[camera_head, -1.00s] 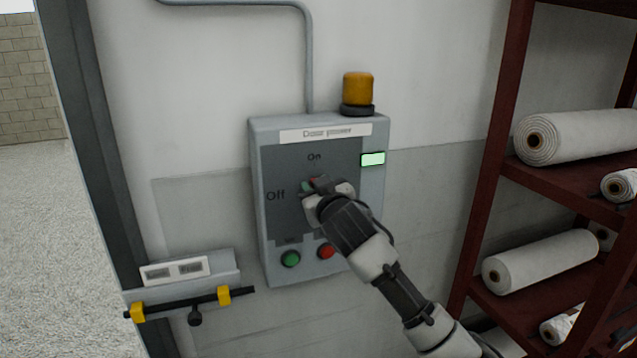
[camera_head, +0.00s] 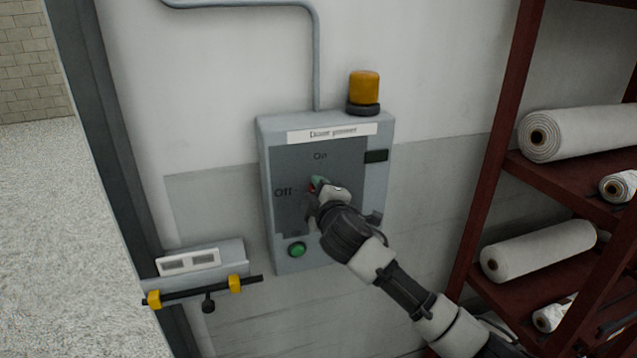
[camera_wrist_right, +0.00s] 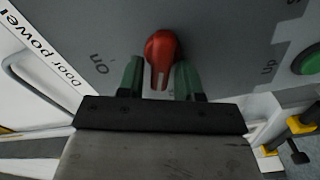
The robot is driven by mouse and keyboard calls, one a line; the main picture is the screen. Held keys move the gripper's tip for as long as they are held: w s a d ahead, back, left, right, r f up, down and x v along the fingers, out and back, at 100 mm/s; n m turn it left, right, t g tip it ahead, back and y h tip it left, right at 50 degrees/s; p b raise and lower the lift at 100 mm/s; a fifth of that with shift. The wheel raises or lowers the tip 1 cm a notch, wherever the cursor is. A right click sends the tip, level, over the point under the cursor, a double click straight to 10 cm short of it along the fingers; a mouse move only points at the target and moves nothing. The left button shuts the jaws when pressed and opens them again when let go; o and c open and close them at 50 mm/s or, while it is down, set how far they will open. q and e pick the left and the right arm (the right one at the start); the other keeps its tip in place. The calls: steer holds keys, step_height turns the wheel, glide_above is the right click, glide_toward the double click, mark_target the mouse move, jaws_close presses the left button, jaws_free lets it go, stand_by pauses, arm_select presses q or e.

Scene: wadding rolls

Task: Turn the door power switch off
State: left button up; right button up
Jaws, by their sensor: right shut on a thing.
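The door power box (camera_head: 380,205) is a grey panel on the wall, with "On" marked above the switch and "Off" to its left. The red rotary switch (camera_wrist_right: 162,52) sits between the green fingers of my right gripper (camera_wrist_right: 158,78) in the right wrist view. In the head view my right gripper (camera_head: 318,187) covers most of the switch, with a bit of red showing. The gripper is shut on the switch. The indicator window (camera_head: 376,156) on the box is dark. My left gripper is not in view.
A green button (camera_head: 297,249) is low on the box. An amber lamp (camera_head: 364,88) stands on top. A door latch bar (camera_head: 205,291) with yellow brackets is at lower left. A red shelf rack (camera_head: 490,190) with white rolls (camera_head: 575,132) stands right.

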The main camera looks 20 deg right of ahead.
steer(key=shift+f+n+p, duration=0.2)
steer(key=shift+n+p, duration=0.3)
steer(key=shift+n, duration=0.6)
steer(key=shift+f+n+p, duration=0.2)
steer(key=shift+n+p, duration=0.25)
steer(key=shift+n, duration=0.65)
steer(key=o, duration=0.6)
steer(key=shift+s, duration=0.1)
steer(key=shift+s+d+b, duration=0.1)
steer(key=shift+s+b, duration=1.4)
steer(key=shift+s, duration=3.8)
